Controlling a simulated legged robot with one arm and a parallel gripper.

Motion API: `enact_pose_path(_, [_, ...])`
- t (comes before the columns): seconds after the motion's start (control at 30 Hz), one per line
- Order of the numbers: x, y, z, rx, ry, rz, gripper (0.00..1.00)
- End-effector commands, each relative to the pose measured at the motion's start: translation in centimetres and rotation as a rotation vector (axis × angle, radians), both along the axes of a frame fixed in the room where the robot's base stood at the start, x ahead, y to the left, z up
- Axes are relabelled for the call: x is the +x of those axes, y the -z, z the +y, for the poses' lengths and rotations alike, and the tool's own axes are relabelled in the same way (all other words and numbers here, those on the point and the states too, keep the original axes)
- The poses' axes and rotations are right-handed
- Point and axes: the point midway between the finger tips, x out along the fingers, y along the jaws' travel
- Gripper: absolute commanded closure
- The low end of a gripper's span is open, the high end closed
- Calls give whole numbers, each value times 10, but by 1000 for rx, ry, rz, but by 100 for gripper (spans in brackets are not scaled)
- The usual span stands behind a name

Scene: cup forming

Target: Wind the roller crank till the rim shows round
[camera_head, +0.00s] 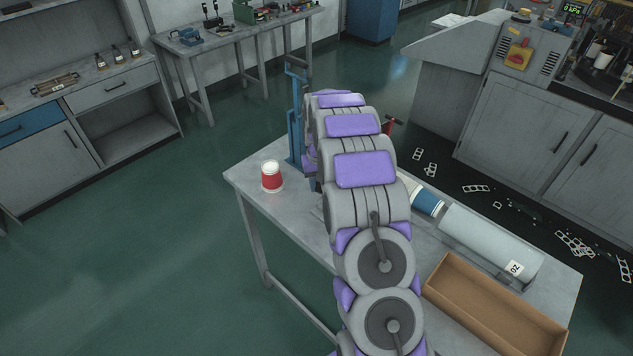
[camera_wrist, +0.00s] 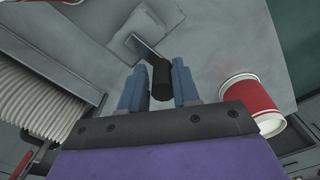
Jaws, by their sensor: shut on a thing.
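In the wrist view my gripper (camera_wrist: 160,82) has its two blue fingers closed on the black crank handle (camera_wrist: 162,76). A grey crank arm (camera_wrist: 141,45) runs from the handle to a flat metal plate. A red and white cup (camera_wrist: 252,100) lies to the right of the fingers in that view, apart from them. In the head view the cup (camera_head: 271,177) stands upright on the table's left end, beside a blue upright frame (camera_head: 295,115). My arm hides the gripper and crank there. I cannot tell how round the cup's rim is.
A pale ribbed part (camera_wrist: 38,105) is close on the wrist view's left. The floor left of the table is clear.

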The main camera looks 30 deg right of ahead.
Motion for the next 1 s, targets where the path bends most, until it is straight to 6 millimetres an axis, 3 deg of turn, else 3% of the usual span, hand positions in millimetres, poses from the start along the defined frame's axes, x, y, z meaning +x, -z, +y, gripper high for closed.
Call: enact_pose_path(1.0, [-6, 3, -30, -3, 966, 17, 100])
